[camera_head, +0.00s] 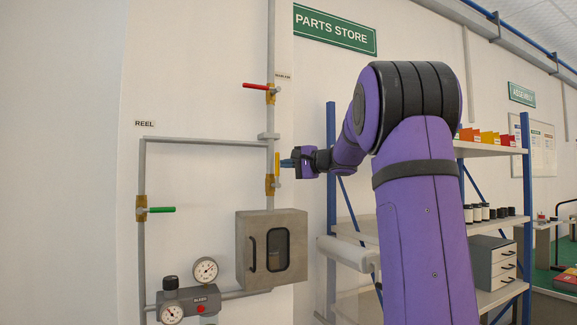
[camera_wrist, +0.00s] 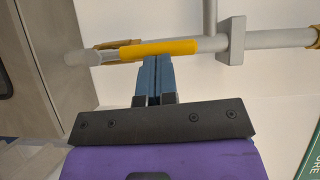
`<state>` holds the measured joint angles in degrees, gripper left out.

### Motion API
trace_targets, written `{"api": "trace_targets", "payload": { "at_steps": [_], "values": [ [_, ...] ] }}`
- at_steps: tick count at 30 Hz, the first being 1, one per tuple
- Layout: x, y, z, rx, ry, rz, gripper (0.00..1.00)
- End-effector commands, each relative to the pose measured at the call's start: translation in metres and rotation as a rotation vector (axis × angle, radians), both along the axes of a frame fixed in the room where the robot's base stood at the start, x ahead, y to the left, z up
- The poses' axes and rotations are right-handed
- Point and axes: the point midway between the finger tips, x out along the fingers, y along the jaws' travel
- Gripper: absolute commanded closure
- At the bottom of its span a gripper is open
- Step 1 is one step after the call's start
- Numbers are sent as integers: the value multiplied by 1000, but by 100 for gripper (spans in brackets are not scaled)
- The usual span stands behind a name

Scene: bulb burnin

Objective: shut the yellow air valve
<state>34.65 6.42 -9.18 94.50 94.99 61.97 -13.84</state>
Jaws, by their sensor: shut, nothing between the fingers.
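The yellow valve handle (camera_head: 277,164) points up along the vertical grey pipe, above its brass valve body (camera_head: 270,186). In the wrist view the yellow handle (camera_wrist: 160,49) lies parallel to the pipe. My gripper (camera_head: 284,163) reaches in from the right at the handle's height. Its blue fingers (camera_wrist: 153,68) are shut with nothing between them. The fingertips are right beside the handle's edge; I cannot tell whether they touch it.
A red-handled valve (camera_head: 256,86) sits higher on the same pipe. A green-handled valve (camera_head: 160,210) is on the left pipe. A grey box with a window (camera_head: 271,250) hangs just below the yellow valve. A shelf rack (camera_head: 331,130) stands to the right.

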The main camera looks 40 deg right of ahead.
Motion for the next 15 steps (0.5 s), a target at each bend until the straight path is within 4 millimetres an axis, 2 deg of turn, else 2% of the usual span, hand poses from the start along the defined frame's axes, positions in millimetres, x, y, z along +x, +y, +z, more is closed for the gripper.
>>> {"api": "trace_targets", "payload": {
  "at_steps": [15],
  "values": [
    [2,7,2,-91,24,1,100]
  ]
}}
